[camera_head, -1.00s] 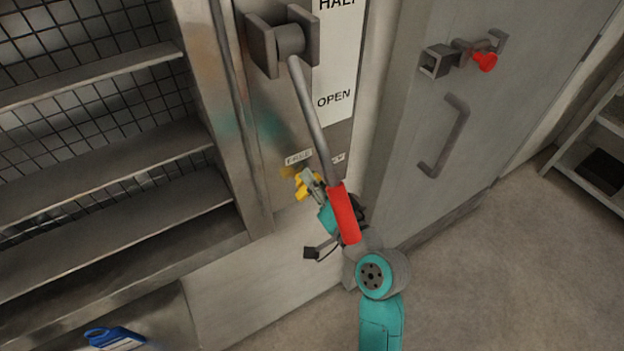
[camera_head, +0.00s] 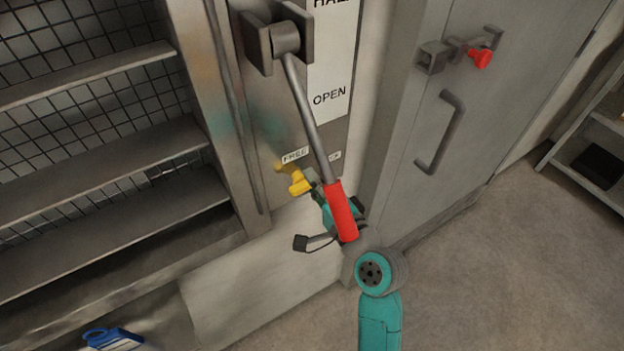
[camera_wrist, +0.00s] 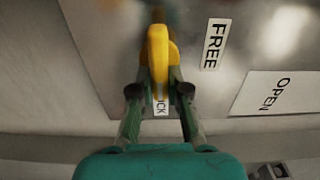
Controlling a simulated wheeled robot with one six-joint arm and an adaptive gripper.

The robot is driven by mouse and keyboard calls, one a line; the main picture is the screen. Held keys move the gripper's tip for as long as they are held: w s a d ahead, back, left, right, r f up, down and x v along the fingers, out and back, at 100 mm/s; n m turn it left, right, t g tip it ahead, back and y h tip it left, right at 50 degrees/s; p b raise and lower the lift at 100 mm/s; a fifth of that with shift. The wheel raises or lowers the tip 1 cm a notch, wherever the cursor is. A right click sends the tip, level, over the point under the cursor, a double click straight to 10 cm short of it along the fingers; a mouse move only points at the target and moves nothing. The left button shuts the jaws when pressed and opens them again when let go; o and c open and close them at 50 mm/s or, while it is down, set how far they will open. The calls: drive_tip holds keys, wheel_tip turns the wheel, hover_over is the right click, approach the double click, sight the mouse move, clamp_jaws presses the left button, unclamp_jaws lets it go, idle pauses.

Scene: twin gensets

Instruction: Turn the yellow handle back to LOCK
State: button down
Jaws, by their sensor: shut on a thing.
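The yellow handle (camera_wrist: 158,55) sits on a metal panel in the wrist view, with its grip pointing down between my fingers. My gripper (camera_wrist: 160,92) is shut on the lower end of this handle. Below it is the LOCK label (camera_wrist: 161,106), partly hidden by the handle and fingers. The FREE label (camera_wrist: 215,44) is to the right of the handle. In the head view the yellow handle (camera_head: 298,183) shows just below the FREE label (camera_head: 295,155), and my gripper is partly hidden behind a red-gripped lever.
The long lever with a red grip (camera_head: 341,211) hangs in front of my arm, close to it. An OPEN label (camera_head: 329,97) is above. Shelves (camera_head: 110,150) stand at left. A grey door with a handle (camera_head: 440,132) and a red-knobbed latch (camera_head: 480,58) is at right.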

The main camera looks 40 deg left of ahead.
idle(0.5)
drive_tip(key=c, duration=1.1)
unclamp_jaws()
drive_tip(key=shift+c, duration=0.2)
drive_tip(key=v, duration=1.2)
drive_tip(key=shift+d+f, duration=0.1)
drive_tip(key=shift+f, duration=0.1)
